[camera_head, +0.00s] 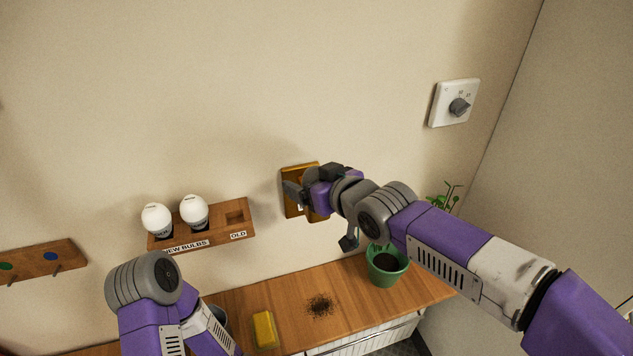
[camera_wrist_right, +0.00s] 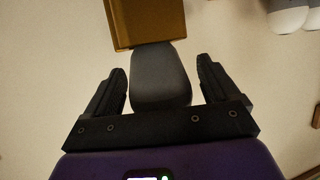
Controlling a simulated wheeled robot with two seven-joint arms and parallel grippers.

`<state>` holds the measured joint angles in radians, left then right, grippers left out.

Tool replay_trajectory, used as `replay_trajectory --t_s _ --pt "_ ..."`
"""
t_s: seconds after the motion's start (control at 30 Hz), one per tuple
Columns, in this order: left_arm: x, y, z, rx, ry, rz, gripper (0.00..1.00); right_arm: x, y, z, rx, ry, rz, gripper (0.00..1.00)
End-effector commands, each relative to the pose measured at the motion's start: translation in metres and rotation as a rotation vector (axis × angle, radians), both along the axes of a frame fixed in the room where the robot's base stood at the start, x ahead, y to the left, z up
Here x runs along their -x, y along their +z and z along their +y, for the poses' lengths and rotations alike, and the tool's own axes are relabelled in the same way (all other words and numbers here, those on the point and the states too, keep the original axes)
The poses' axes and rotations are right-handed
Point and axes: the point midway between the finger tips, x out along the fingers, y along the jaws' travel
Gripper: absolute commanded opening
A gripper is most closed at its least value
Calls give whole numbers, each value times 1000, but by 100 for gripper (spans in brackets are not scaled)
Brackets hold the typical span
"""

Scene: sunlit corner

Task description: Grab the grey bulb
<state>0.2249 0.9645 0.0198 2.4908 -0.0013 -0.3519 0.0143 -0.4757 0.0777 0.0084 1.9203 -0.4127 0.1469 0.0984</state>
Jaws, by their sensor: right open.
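The grey bulb (camera_wrist_right: 160,78) shows in the right wrist view, below a yellow-brown wall plate (camera_wrist_right: 146,22). My right gripper (camera_wrist_right: 161,88) is open, with one finger on each side of the bulb and a visible gap at both sides. In the head view my right gripper (camera_head: 298,190) is at the wall plate (camera_head: 289,209), and it hides much of the plate and bulb. My left arm comes in at the lower left, but its gripper is not in view.
A wall shelf (camera_head: 217,224) holds two white bulbs (camera_head: 157,219) by the label NEW BULBS; the socket by OLD is empty. A wooden counter (camera_head: 345,305) below carries a yellow sponge (camera_head: 264,330), spilled soil (camera_head: 320,305) and a green pot (camera_head: 385,272). A dial (camera_head: 459,107) is at the upper right.

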Motion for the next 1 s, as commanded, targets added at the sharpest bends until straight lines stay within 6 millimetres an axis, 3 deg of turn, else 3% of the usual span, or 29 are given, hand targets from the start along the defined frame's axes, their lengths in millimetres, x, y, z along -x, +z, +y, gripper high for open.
replay_trajectory --t_s 0.3,0.67,1.0 --pt "0 0 0 0 0 0 43 -4 -2 3 0 1 0 88" --pt "0 0 0 0 0 0 43 -4 -2 3 0 1 0 33" --pt "0 2 0 0 0 0 43 -5 7 3 -3 -1 -3 30"
